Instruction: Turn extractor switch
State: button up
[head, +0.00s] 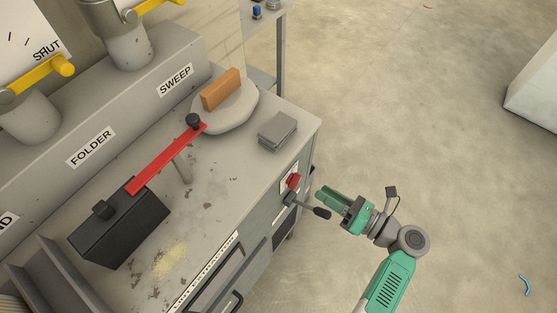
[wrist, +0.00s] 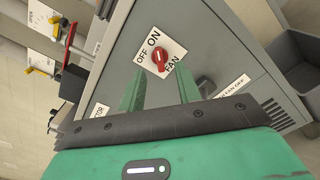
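The extractor switch is a red rotary knob (wrist: 159,56) on a white plate marked OFF, ON and FAN, on the grey cabinet's front. It also shows in the head view (head: 293,181). I cannot tell which mark its pointer faces. My gripper (head: 331,199) is in front of the cabinet, to the right of the knob in the head view. In the wrist view its two green fingers (wrist: 160,84) are spread apart with nothing between them. The knob lies beyond the fingertips, roughly in line with the gap, and is not touched.
A lever with a black knob (head: 322,213) sticks out of the cabinet front just below the switch, close to my gripper. The bench top holds a red bar (head: 166,158), a black box (head: 120,228) and a grey block (head: 278,132).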

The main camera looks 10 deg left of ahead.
aim_at(294, 182)
jog(key=shift+f+m, duration=0.3)
jog(key=shift+f, duration=0.05)
jog(key=shift+s+a, duration=0.1)
jog(key=shift+s, duration=0.05)
jog(key=b+x, duration=0.1)
jog(key=x, duration=0.6)
jog(key=shift+a+b, duration=0.3)
jog(key=shift+a, duration=0.15)
jog(key=shift+r, duration=0.15)
grip_shut()
